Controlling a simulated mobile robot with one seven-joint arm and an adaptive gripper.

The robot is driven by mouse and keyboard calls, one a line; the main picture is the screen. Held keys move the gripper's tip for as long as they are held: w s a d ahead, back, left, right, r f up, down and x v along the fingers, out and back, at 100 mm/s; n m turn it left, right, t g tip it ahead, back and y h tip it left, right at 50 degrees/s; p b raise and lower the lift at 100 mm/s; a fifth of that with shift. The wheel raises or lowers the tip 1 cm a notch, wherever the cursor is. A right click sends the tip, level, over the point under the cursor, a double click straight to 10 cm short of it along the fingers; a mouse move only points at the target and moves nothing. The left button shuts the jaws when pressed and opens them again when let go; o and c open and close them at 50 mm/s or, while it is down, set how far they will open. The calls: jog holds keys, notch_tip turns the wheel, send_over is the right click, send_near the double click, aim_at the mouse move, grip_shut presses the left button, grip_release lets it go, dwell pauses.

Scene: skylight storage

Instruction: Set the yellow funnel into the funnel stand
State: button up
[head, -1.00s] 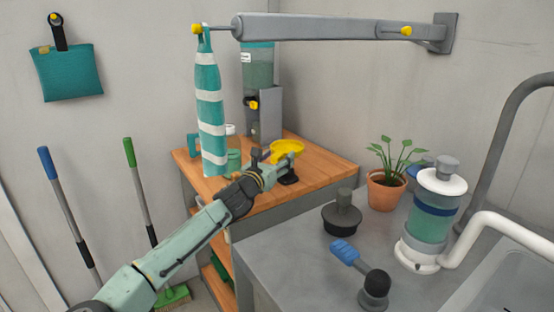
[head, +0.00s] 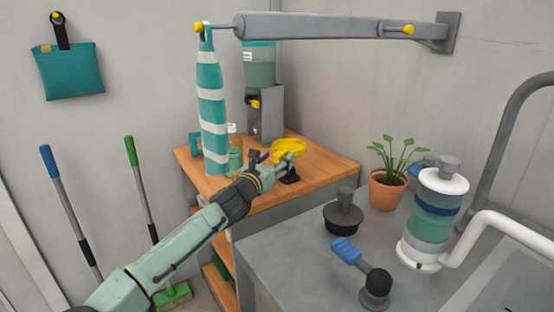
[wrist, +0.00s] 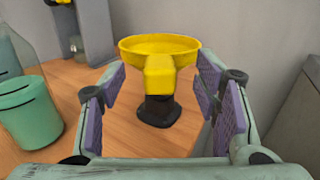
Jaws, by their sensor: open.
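The yellow funnel (wrist: 160,48) is upright in the wrist view, its wide bowl on top and a blocky yellow part facing me. It is directly above the black funnel stand (wrist: 158,112) and appears seated in it; the joint itself is hidden by the yellow part. In the head view the funnel (head: 289,147) and stand (head: 290,177) are on the wooden table, partly behind my gripper. My gripper (wrist: 161,84) is open, with its purple pads on either side of the funnel and visible gaps between them and it.
A green cup (wrist: 32,110) is left of my gripper on the wooden table (head: 320,168). A striped teal cloth (head: 212,120) hangs left of the funnel, with a dispenser (head: 265,110) behind. A grey counter (head: 290,250) with a potted plant (head: 388,190) stands to the right.

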jog(key=shift+v, duration=1.3)
jog(key=v, duration=1.2)
jog(key=shift+f, duration=0.1)
dwell(0.4)
